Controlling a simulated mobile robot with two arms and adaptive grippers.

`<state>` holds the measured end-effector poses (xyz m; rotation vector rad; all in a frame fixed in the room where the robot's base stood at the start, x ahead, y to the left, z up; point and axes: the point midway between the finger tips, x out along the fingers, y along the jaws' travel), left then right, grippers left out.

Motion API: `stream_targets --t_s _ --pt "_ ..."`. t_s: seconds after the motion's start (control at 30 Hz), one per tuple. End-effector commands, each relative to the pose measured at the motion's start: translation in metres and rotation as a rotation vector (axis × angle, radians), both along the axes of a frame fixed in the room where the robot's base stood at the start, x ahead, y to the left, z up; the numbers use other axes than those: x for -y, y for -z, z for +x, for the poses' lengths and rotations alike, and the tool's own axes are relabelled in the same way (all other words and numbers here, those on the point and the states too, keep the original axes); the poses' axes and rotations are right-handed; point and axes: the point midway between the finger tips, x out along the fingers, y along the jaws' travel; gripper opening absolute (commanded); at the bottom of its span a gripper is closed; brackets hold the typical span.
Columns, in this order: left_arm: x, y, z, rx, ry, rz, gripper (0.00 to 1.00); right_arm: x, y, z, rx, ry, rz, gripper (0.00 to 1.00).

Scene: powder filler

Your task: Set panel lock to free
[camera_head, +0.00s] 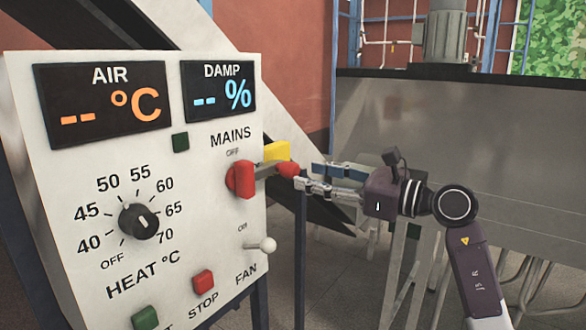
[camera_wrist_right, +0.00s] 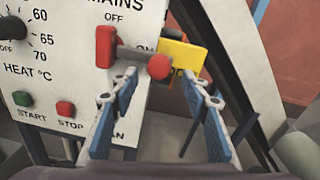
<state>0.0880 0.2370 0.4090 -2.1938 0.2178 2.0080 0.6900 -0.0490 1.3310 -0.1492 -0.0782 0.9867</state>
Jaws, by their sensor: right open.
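The cream control panel (camera_head: 190,250) stands at the left in the head view. Its MAINS switch has a red hub (camera_head: 240,179) and a grey lever ending in a red ball (camera_head: 287,169); the lever points right. A yellow plate (camera_head: 277,151), perhaps the panel lock, is at the panel's right edge behind the ball. In the wrist view the plate (camera_wrist_right: 183,54) partly covers lettering. My right gripper (camera_head: 308,175) is open, its fingers pointing at the ball. In the wrist view the ball (camera_wrist_right: 159,67) shows between the spread fingertips (camera_wrist_right: 160,84); contact is unclear. My left gripper is not in view.
The panel also carries a HEAT dial (camera_head: 138,221), a white FAN toggle (camera_head: 262,245), a red STOP button (camera_head: 203,281) and a green button (camera_head: 145,317). A large grey metal tank (camera_head: 450,140) stands at the right. A dark slanted beam passes behind the panel.

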Motion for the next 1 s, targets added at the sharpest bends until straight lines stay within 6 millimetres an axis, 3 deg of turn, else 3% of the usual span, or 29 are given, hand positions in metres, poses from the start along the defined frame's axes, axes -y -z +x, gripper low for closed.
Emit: stream_targets --t_s 0.3,0.7,1.0 --pt "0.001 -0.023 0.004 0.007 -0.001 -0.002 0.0 -0.04 -0.003 0.026 -0.004 -0.002 0.006 0.42" --pt "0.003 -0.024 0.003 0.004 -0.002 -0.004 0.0 -0.047 0.0 0.031 -0.002 -0.001 0.005 0.41" --pt "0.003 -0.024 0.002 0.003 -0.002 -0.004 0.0 -0.047 0.0 0.03 -0.003 -0.001 0.005 0.08"
